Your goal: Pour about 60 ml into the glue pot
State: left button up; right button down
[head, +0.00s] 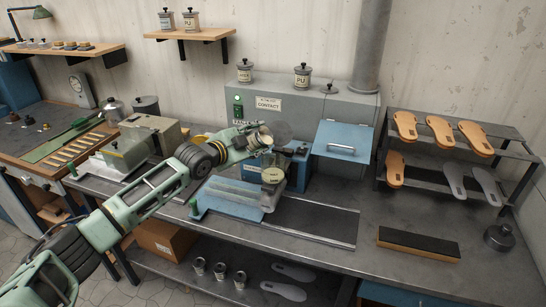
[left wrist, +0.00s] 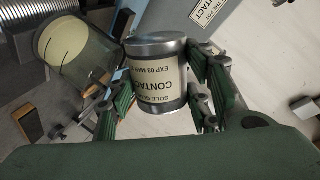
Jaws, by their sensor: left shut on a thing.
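My left gripper (head: 262,138) is shut on a metal can (left wrist: 158,82) with a cream label reading CONTACT. A finger grips each side of the can in the left wrist view. The glue pot (head: 271,192) is a clear-walled vessel with a cream round face, below the gripper in the head view. The pot also shows in the left wrist view (left wrist: 88,58), beside and apart from the can. I see no stream between can and pot. The can's mouth and the pot's fill level are not clear. My right gripper is not in view.
A blue fixture (head: 230,198) and a dark plate (head: 325,222) lie by the pot. Behind stands a grey unit (head: 345,108) with a blue hatch (head: 343,138). A sandal rack (head: 455,165) and black-topped block (head: 418,242) are at right. Bench front right has free room.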

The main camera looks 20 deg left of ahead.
pick_arm(q)
jog(key=shift+d+m, duration=0.1)
jog(key=shift+m, duration=0.2)
jog(key=shift+d+r+m+y, duration=0.25)
jog(key=shift+d+m+y, duration=0.15)
jog(key=shift+d, duration=0.1)
jog(key=shift+s+d+r+m+y, duration=0.15)
jog(key=shift+r+m+y, duration=0.15)
jog(key=shift+m, duration=0.2)
dwell(0.8)
jog(key=shift+m, duration=0.3)
jog(key=shift+f+n, duration=0.1)
jog(key=shift+n, duration=0.3)
jog(key=shift+a+f+n+h, duration=0.25)
jog(key=shift+f+n+h, duration=0.35)
jog(key=shift+f, duration=0.05)
jog(key=shift+r+n, duration=0.25)
jog(key=shift+n, duration=0.25)
jog(key=shift+d, duration=0.1)
